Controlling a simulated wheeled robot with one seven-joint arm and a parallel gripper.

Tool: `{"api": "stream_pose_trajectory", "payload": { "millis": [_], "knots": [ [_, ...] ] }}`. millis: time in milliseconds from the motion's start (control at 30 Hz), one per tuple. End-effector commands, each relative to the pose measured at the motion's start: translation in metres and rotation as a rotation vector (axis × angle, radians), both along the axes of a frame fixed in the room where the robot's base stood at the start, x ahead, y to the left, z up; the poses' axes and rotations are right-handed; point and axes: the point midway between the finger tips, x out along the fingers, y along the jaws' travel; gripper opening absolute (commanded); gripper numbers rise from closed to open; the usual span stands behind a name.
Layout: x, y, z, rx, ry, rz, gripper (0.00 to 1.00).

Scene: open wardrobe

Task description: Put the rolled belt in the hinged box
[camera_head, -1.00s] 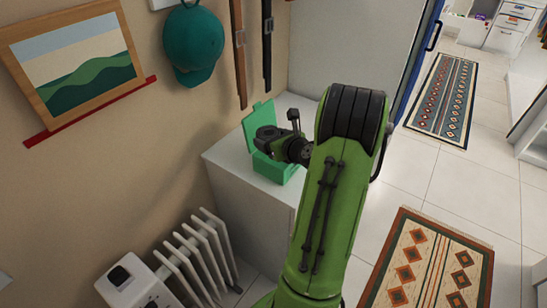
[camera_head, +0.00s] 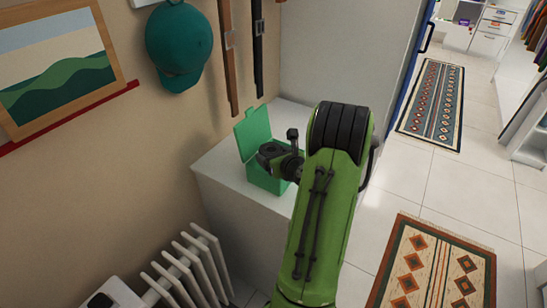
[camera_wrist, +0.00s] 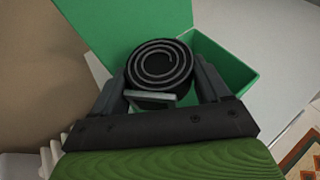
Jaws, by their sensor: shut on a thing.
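The hinged box (camera_head: 266,183) is green and stands on a white cabinet top with its lid (camera_head: 253,132) raised on the wall side. My gripper (camera_wrist: 163,88) is shut on the rolled belt (camera_wrist: 160,66), a black spiral roll with a pale metal buckle at its near edge. In the wrist view the belt shows in front of the open box (camera_wrist: 222,62), overlapping its left part and the lid. In the head view my gripper (camera_head: 270,155) is at the box opening. My arm hides part of the box, and I cannot tell how high the belt is above its floor.
The white cabinet (camera_head: 222,172) has free top surface around the box. A teal cap (camera_head: 180,45) and two hanging belts (camera_head: 259,45) are on the wall behind. A white radiator (camera_head: 190,265) stands at lower left. A patterned rug (camera_head: 437,265) lies at right.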

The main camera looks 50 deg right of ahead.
Motion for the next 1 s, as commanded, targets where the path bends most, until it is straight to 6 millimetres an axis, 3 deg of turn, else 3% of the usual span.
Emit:
{"api": "stream_pose_trajectory", "payload": {
  "millis": [467,500,600,833,967,1000],
  "knots": [
    [0.000,0.000,-0.011,0.000,0.000,0.001,0.40],
    [0.000,0.000,-0.012,0.000,0.001,0.001,0.82],
    [0.000,0.000,-0.011,0.000,0.001,0.001,0.97],
    [0.000,0.000,-0.011,0.000,0.000,0.001,1.00],
    [0.000,0.000,0.005,-0.002,0.000,0.001,1.00],
    [-0.008,0.002,0.006,0.001,0.002,-0.004,1.00]
  ]
}}
